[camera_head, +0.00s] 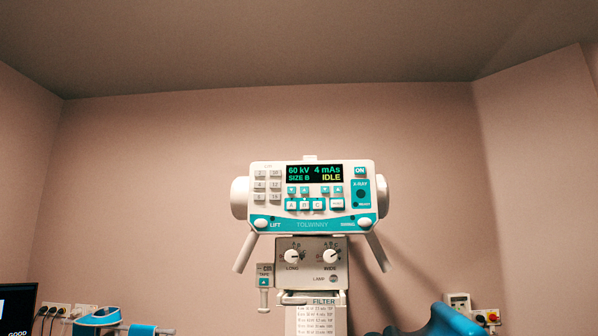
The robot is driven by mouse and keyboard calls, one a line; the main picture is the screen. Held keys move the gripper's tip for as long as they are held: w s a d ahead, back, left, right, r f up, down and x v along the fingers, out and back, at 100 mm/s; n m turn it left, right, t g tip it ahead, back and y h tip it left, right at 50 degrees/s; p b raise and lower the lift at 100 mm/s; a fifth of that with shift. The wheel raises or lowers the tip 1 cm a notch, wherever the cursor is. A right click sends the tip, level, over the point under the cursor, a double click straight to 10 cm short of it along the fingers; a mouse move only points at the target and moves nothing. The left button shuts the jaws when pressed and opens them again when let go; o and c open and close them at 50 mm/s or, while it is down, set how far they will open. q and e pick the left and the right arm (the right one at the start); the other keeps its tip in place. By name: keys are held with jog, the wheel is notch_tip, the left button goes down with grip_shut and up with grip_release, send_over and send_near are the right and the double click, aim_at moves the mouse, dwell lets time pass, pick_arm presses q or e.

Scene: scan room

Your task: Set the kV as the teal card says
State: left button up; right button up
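The X-ray control head (312,200) is white and teal and faces me at the middle of the view. Its dark display (314,173) reads 60 kV, 4 mAs, SIZE B and IDLE. Small teal up and down buttons (298,190) sit under the kV reading, and another pair (331,190) sits under the mAs reading. Below them are keys marked with letters. A teal ON key (360,170) and an X-RAY button (361,194) are at the right. I cannot make out a teal card in this view. Neither gripper is in view.
Below the head is a collimator (312,265) with LONG and WIDE knobs and a FILTER chart (316,318). A dark screen (16,312), wall sockets (55,310) and a teal-white object (100,319) are lower left. A blue curved shape (445,322) is lower right, near more sockets (487,317).

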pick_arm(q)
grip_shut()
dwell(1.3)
